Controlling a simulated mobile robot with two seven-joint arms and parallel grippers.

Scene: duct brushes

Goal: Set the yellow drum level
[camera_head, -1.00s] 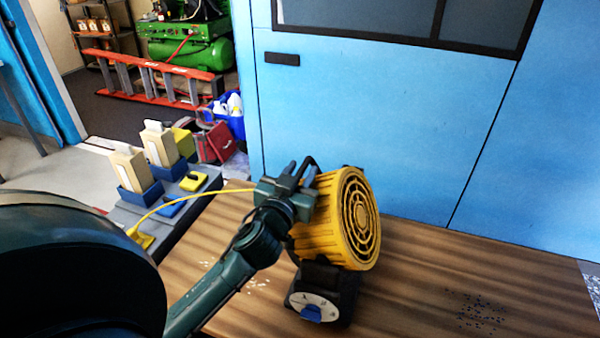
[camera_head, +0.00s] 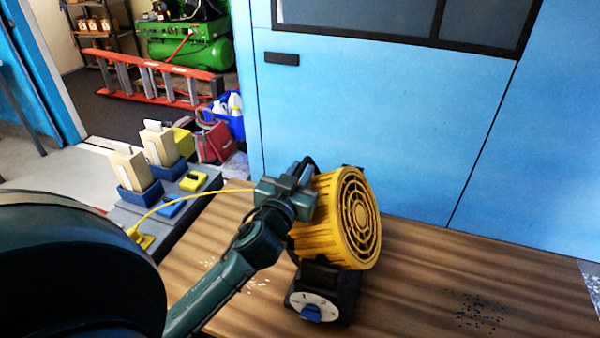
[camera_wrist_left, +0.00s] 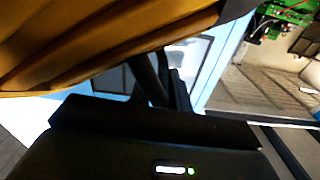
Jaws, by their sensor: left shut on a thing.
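The yellow drum (camera_head: 318,236) is a ribbed cylinder with a round grille on its face, on a black base (camera_head: 345,290) on the wooden table. Its grille faces right and looks tilted slightly upward. The base carries a white dial (camera_head: 313,306) with a blue knob. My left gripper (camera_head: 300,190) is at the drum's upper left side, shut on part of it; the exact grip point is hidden. In the left wrist view the drum's ribbed side (camera_wrist_left: 100,40) fills the upper left, close to the gripper. My right gripper is not in view.
A yellow cord (camera_head: 185,200) runs from the drum's side to a grey bench at left with boxes (camera_head: 130,170) and a yellow device (camera_head: 193,181). A blue wall (camera_head: 400,130) stands behind the table. The table (camera_head: 430,260) is clear to the right except for dark specks.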

